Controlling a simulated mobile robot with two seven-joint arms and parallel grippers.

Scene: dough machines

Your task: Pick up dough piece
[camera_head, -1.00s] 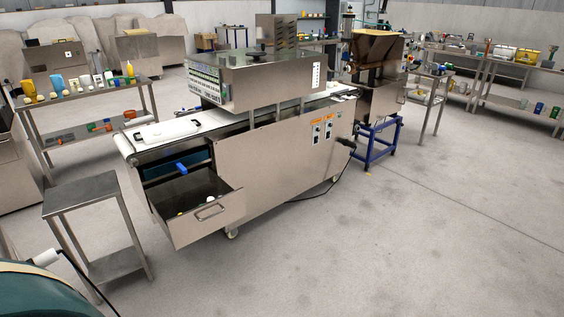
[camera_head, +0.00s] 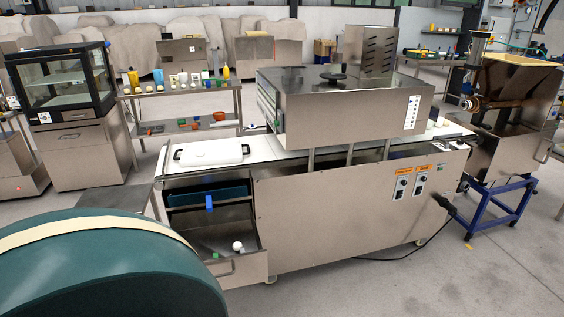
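A small white round piece (camera_head: 238,246), which looks like a dough ball, sits in the open drawer (camera_head: 232,268) at the lower left of the steel dough machine (camera_head: 345,210). Small white round pieces (camera_head: 437,122) also show near the right end of the machine's belt. A white tray or board with dark handles (camera_head: 208,152) lies on the left end of the white belt. Neither of my grippers is in view.
A large teal rounded object with a cream band (camera_head: 100,265) fills the lower left. A glass-fronted cabinet (camera_head: 65,80) stands at the left. A table with bottles and jars (camera_head: 180,88) is behind the machine. A hopper machine on a blue frame (camera_head: 500,205) stands at the right.

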